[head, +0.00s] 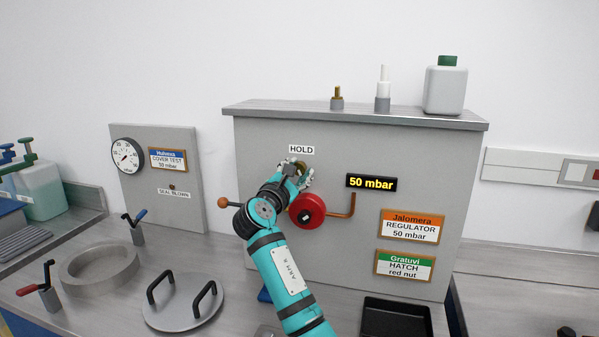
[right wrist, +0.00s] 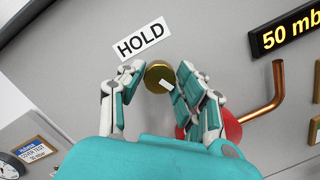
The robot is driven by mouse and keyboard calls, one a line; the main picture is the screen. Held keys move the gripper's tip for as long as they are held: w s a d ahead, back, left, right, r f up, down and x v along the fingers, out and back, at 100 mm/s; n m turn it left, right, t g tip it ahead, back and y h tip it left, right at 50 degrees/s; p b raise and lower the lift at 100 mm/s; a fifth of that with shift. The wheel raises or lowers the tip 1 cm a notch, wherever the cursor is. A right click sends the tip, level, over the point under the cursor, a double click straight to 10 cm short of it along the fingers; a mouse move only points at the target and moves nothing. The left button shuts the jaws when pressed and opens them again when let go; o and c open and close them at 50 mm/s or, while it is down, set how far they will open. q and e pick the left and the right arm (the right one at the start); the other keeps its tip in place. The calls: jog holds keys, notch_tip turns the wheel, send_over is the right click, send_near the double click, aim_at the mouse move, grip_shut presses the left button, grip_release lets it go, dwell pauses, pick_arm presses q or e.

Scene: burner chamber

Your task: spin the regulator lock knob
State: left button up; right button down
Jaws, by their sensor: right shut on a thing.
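The brass lock knob (right wrist: 155,74) sits on the grey panel just below the HOLD label (right wrist: 141,40). My right gripper (head: 294,172) is at the panel under that label, and in the right wrist view its fingers (right wrist: 155,90) stand on both sides of the knob, shut on it. The fingers hide part of the knob. A red round knob (head: 307,210) with a copper pipe is just below and to the right of the gripper. The yellow display (head: 371,183) reads 50 mbar. My left gripper is out of view.
A regulator sign (head: 411,226) and a hatch sign (head: 404,265) are on the panel at right. A gauge board (head: 187,205) stands at left. A lid with two handles (head: 183,312), a ring (head: 98,268) and a black tray (head: 395,320) are on the bench.

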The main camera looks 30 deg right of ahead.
jog(key=m+b, duration=0.2)
jog(key=m, duration=0.1)
jog(key=m+b, duration=0.1)
jog(key=m, duration=0.1)
jog(key=shift+f+g, duration=0.25)
jog(key=shift+g, duration=0.05)
jog(key=shift+r+m+b, duration=0.1)
jog(key=shift+m+b, duration=0.4)
jog(key=shift+m, duration=0.6)
jog(key=shift+g+y, duration=0.3)
jog(key=shift+m, duration=0.3)
jog(key=m+b, duration=0.1)
jog(key=m, duration=0.1)
jog(key=shift+m+b, duration=0.3)
jog(key=shift+b, duration=0.1)
jog(key=shift+m+b, duration=0.35)
jog(key=shift+m, duration=0.65)
jog(key=shift+m+y, duration=0.5)
jog(key=shift+m, duration=0.3)
jog(key=shift+r+m, duration=0.1)
jog(key=shift+m, duration=0.6)
